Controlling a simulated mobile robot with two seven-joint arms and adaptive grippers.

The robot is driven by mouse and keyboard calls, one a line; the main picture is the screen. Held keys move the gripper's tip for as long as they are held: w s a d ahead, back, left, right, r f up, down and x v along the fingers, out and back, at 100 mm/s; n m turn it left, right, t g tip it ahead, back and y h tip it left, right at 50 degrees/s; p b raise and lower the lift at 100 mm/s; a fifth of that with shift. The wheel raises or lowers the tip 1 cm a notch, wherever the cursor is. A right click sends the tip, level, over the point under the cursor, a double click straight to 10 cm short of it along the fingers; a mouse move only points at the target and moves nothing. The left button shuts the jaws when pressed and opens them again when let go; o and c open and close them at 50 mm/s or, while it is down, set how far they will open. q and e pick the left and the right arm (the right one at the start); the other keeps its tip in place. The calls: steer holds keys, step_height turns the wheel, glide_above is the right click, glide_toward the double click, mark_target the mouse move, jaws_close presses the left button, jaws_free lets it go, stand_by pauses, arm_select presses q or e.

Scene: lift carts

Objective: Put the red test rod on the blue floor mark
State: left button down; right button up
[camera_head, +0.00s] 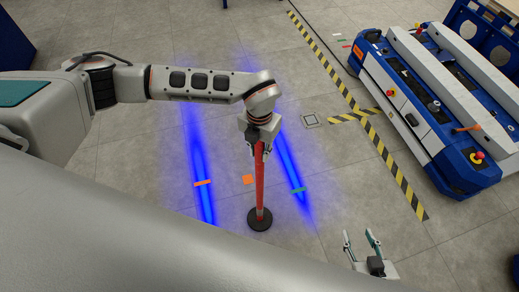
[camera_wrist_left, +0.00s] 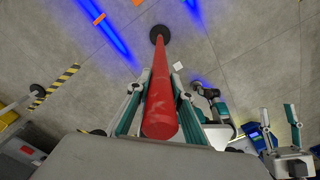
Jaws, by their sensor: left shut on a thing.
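The red test rod (camera_head: 260,185) is upright below my left gripper (camera_head: 258,146), with a round black base at its lower end. The left gripper is shut on the rod near its top. In the left wrist view the rod (camera_wrist_left: 160,90) runs away between the fingers to its base. I cannot tell whether the base touches the floor. Two blue glowing stripes (camera_head: 200,170) lie on the floor either side of the rod; no separate blue mark is clear. My right gripper (camera_head: 361,244) is open and empty at lower right, also visible in the wrist view (camera_wrist_left: 283,128).
An orange square (camera_head: 247,179) lies just left of the rod. An orange strip (camera_head: 203,182) and a green strip (camera_head: 298,190) cross the blue stripes. Yellow-black tape (camera_head: 395,170) separates this floor from a blue-white cart (camera_head: 430,120) at right.

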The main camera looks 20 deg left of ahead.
arm_select(q)
steer(key=c, duration=1.8)
jaws_free()
steer(key=shift+r, duration=0.45)
step_height(320, 180, up, 10)
steer(key=shift+r+p, duration=0.1)
steer(key=shift+p, duration=0.45)
steer(key=shift+r, duration=0.5)
